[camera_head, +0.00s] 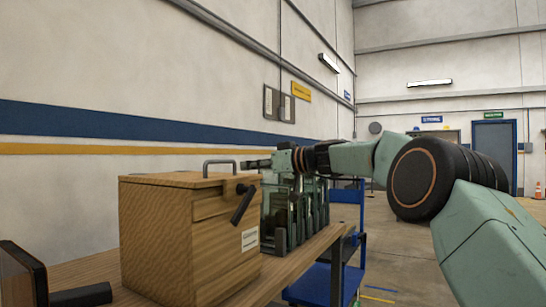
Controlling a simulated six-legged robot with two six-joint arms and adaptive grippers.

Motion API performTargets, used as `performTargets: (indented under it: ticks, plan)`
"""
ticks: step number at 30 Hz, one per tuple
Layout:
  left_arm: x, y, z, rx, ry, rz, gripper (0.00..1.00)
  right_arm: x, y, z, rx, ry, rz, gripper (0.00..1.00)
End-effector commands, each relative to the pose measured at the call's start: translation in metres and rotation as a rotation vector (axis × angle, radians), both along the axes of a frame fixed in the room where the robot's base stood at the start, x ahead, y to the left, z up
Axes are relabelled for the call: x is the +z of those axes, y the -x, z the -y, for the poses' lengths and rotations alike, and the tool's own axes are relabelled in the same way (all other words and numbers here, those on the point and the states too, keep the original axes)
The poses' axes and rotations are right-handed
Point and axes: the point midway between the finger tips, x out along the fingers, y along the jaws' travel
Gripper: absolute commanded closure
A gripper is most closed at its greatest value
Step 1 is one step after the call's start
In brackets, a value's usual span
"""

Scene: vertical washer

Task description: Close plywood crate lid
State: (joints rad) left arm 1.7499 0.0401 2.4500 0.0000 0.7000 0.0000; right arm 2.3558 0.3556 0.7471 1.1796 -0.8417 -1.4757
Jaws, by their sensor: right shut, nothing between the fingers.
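The plywood crate (165,240) stands on the wooden bench at the left. Its lid (185,179) lies flat on top and looks closed. A grey bar handle (220,163) rises from the lid. A black lever (243,205) sits on the crate's right-hand face, tilted. My right gripper (252,163) reaches in from the right, shut and empty. Its fingertips are just above the lid's back right edge, beside the handle; I cannot tell whether they touch the lid. My left gripper is not in view.
A dark green rack of bottle-like parts (295,215) stands behind the crate, below my right arm. A dark-framed brown object (22,275) and a black piece (82,295) are at the lower left. A blue cart (320,283) stands beyond the bench (88,268). Open floor lies to the right.

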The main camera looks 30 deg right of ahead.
Motion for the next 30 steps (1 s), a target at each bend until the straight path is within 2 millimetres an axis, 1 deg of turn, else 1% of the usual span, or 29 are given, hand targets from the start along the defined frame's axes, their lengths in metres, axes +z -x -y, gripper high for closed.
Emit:
performTargets:
  ticks: [1, 2, 3, 7, 18, 24, 30]
  plan:
    - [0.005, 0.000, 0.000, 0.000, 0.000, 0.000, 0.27, 0.018, 0.003, -0.003, -0.001, 0.001, 0.011, 1.00]
    - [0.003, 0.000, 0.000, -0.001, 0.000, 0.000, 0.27, 0.019, 0.005, -0.001, -0.003, -0.002, 0.012, 1.00]
    - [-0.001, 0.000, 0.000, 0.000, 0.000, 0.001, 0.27, 0.014, 0.010, 0.004, -0.004, -0.004, 0.011, 1.00]
    - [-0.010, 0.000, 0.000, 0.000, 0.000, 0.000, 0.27, 0.007, 0.026, 0.011, -0.001, -0.005, 0.013, 1.00]
    - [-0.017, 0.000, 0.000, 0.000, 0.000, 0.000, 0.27, -0.008, 0.070, 0.039, -0.003, -0.006, 0.015, 1.00]
    - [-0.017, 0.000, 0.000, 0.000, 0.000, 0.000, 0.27, -0.013, 0.082, 0.046, -0.003, -0.003, 0.016, 1.00]
    - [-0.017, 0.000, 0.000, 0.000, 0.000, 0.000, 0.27, -0.014, 0.083, 0.047, -0.002, -0.002, 0.014, 1.00]
